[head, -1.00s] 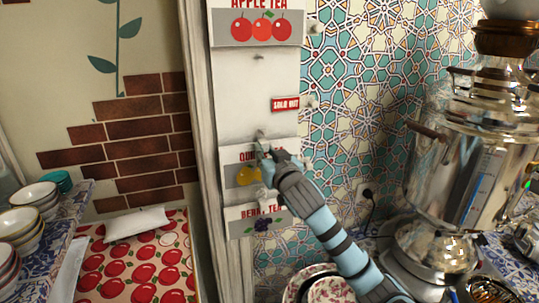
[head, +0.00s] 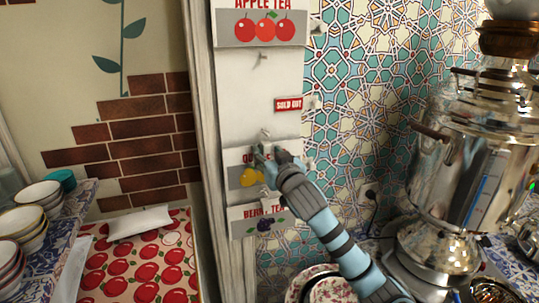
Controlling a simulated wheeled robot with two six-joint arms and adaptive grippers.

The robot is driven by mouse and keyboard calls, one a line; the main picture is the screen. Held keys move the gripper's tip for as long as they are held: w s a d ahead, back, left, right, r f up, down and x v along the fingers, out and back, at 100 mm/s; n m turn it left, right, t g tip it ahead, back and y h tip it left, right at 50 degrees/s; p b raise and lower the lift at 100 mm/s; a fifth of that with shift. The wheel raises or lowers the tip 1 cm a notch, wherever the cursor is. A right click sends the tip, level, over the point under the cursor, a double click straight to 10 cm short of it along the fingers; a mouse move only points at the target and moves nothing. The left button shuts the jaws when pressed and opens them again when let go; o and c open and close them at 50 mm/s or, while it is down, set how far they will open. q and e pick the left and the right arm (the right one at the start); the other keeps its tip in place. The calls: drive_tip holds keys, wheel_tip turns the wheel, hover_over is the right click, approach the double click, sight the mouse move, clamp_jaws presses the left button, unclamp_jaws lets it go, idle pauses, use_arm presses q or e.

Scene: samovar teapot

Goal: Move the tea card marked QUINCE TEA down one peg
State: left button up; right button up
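The quince tea card (head: 240,178), white and grey with yellow fruit, hangs on the pale board (head: 250,95) below an empty stretch with a bare peg (head: 261,57). My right gripper (head: 264,153) is at the card's top, over part of its lettering. Its fingers are small and partly hidden, so I cannot tell whether they are closed on the card or its peg. The apple tea card (head: 262,28) is at the top. My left gripper is out of view.
A red sold out tag (head: 288,104) hangs at the board's right edge. A large metal samovar (head: 470,150) stands at right. Stacked bowls (head: 30,215) are at left. Flowered plates (head: 325,288) lie below my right arm.

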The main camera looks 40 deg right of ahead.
drive_tip(key=v, duration=1.2)
